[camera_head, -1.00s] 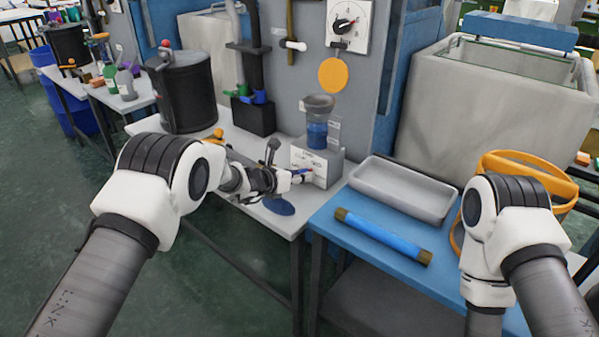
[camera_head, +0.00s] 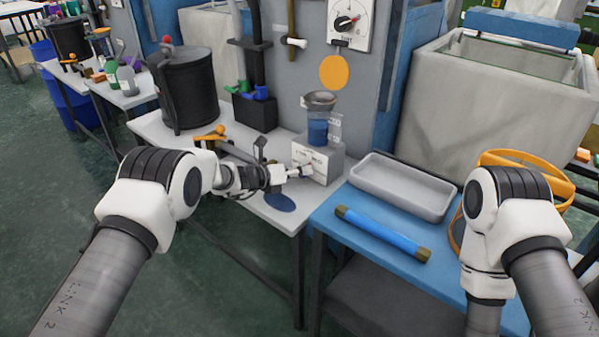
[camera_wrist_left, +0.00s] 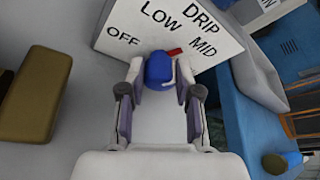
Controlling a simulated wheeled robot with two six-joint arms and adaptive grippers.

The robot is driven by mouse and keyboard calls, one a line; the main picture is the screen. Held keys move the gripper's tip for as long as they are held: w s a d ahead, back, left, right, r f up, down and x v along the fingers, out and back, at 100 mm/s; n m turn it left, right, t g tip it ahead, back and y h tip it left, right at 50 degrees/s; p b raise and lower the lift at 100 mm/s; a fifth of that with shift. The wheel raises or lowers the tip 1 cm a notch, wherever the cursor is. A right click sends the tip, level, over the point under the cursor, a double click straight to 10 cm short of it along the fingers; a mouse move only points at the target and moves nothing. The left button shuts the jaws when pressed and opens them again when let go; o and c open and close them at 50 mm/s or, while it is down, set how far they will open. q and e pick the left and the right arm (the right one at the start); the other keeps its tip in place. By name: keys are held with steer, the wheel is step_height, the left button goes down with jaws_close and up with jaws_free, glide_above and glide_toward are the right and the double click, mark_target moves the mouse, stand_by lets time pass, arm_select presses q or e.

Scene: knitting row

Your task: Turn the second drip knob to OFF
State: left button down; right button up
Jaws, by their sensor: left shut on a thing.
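The drip box (camera_head: 328,166) stands on the light table in the head view, with a lettered front plate. In the left wrist view its plate (camera_wrist_left: 140,35) reads OFF, LOW, MID and DRIP. A blue knob (camera_wrist_left: 158,68) sits below the lettering, with a red pointer (camera_wrist_left: 174,51) toward the right, on the MID side. My left gripper (camera_head: 301,171) is at the plate. In the left wrist view my left gripper (camera_wrist_left: 160,78) is shut on the knob, one finger at each side. The knob is mostly hidden in the head view. My right gripper is out of view.
A blue disc (camera_head: 280,201) lies on the light table. A grey tray (camera_head: 402,186) and a blue roller (camera_head: 383,235) lie on the blue table. A black canister (camera_head: 186,92) stands at the left.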

arm_select(q)
steer(key=c, duration=0.8)
jaws_free()
steer(key=shift+a, duration=0.1)
steer(key=v, duration=1.2)
